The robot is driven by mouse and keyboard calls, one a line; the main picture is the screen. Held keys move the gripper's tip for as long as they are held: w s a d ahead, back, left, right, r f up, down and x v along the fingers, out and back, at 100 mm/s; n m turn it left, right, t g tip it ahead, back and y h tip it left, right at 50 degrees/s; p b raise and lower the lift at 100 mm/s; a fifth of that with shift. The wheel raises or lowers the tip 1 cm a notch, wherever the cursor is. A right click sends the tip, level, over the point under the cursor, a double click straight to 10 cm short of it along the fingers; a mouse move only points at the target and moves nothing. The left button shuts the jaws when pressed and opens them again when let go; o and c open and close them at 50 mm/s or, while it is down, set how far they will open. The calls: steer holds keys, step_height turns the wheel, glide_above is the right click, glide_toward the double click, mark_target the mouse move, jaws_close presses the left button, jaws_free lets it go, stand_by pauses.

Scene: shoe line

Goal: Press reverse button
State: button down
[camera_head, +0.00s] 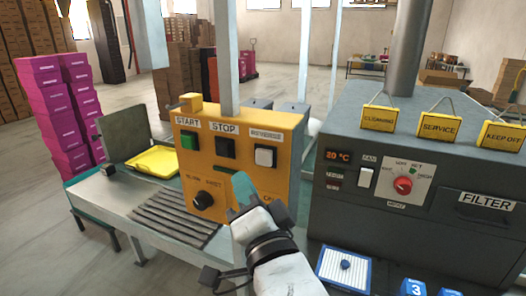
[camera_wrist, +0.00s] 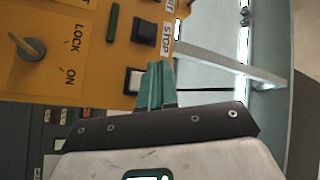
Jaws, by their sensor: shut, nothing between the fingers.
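The orange control box (camera_head: 230,190) stands on the metal line. Its face carries a green START button (camera_head: 189,140), a black STOP button (camera_head: 225,147) and a white button (camera_head: 265,156) under the REVERSE label (camera_head: 266,134). My gripper (camera_head: 241,188) is shut and empty, its teal fingertips below and left of the white button in the head view. In the wrist view, the shut fingertips (camera_wrist: 155,68) are beside the white button (camera_wrist: 134,80), with the black button (camera_wrist: 145,32) beyond. The REVERSE label is not visible there. I cannot tell whether the fingertips touch the panel.
A black knob (camera_head: 203,200) sits low on the box. A yellow tray (camera_head: 153,160) lies left of it on the line. A dark grey machine (camera_head: 420,190) with hanging yellow signs (camera_head: 439,126) stands close on the right.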

mark_target(264, 157)
steer(key=shift+w+d+p, duration=0.3)
steer(key=shift+w, duration=0.5)
steer(key=shift+w+d+p, duration=0.25)
steer(key=shift+w, duration=0.55)
steer(key=shift+w+d+p, duration=0.3)
steer(key=shift+w, duration=0.5)
steer(key=shift+w+d, duration=0.1)
steer(key=shift+w, duration=0.25)
